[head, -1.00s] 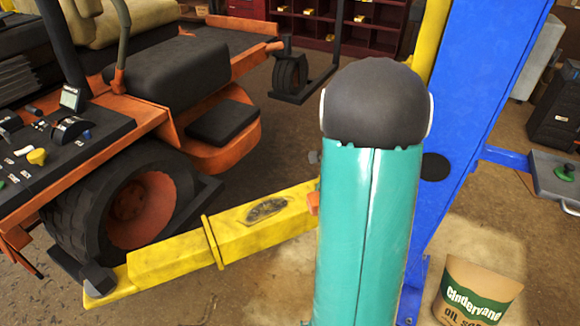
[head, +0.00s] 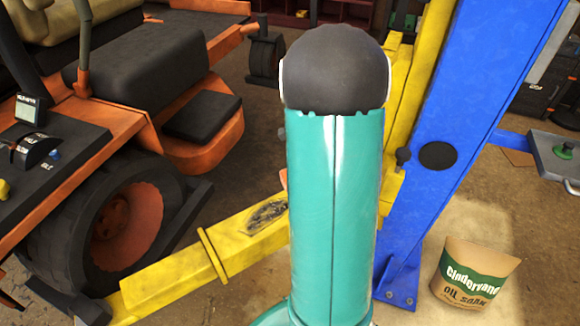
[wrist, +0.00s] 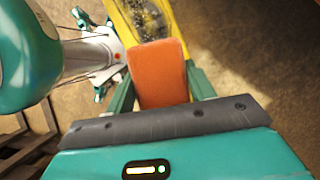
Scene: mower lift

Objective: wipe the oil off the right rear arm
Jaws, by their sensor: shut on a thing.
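The yellow lift arm (head: 180,274) runs from the blue post side down to the lower left, beside the mower's wheel. A dark oil patch (head: 266,217) lies on its top face, near my arm. The wrist view shows dark specks of oil (wrist: 150,18) on the yellow arm (wrist: 122,14) at the top. My gripper (wrist: 160,88) is shut on an orange pad (wrist: 158,68), which points toward the yellow arm. I cannot tell whether the pad touches it. In the head view my teal arm link hides the gripper; only a sliver of orange shows beside it.
The orange mower (head: 115,130) with black wheels fills the left. A blue lift post (head: 450,130) stands right of my arm. An oil soak bag (head: 473,275) stands on the floor at lower right. A grey tray (head: 560,160) juts out at the right edge.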

